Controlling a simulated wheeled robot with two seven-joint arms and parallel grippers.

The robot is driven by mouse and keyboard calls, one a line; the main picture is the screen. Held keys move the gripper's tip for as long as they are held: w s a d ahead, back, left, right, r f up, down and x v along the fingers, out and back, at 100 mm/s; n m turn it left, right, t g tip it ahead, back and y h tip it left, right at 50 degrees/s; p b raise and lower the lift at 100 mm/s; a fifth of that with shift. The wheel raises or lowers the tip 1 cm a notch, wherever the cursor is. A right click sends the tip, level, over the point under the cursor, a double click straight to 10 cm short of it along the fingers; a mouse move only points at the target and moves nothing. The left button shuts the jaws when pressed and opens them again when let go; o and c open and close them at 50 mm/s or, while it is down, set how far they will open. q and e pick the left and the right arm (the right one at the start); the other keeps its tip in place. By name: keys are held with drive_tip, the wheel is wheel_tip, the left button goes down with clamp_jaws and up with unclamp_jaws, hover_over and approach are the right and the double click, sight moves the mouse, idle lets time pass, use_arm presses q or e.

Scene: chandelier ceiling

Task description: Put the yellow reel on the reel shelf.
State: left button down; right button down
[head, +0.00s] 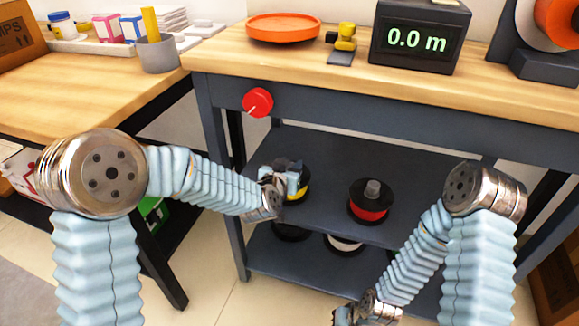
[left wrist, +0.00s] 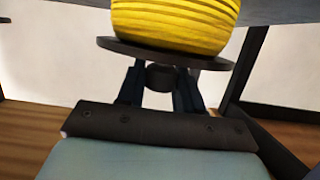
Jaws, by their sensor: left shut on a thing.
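The yellow reel (head: 303,186) shows only in part behind my left gripper (head: 287,178) in the head view. In the left wrist view its yellow winding (left wrist: 175,25) and dark flange (left wrist: 165,52) are large and close. My left gripper's fingers (left wrist: 160,88) are shut on its dark hub knob. The reel is at the left part of the dark upper shelf (head: 335,160) under the workbench; I cannot tell if it touches the shelf. A red reel (head: 367,208) stands on that shelf to the right. My right gripper (head: 350,315) is low at the bottom edge, its fingers unclear.
A lower shelf (head: 268,262) holds a dark reel (head: 290,232) and a white reel (head: 345,244), partly hidden. The bench leg (head: 236,225) is left of my gripper. A red knob (head: 257,102) juts from the bench front. The upper shelf is clear between the yellow and red reels.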

use_arm(q)
drive_tip(key=shift+f, duration=0.1)
drive_tip(key=c, duration=0.7)
unclamp_jaws()
drive_tip(key=shift+c, duration=0.2)
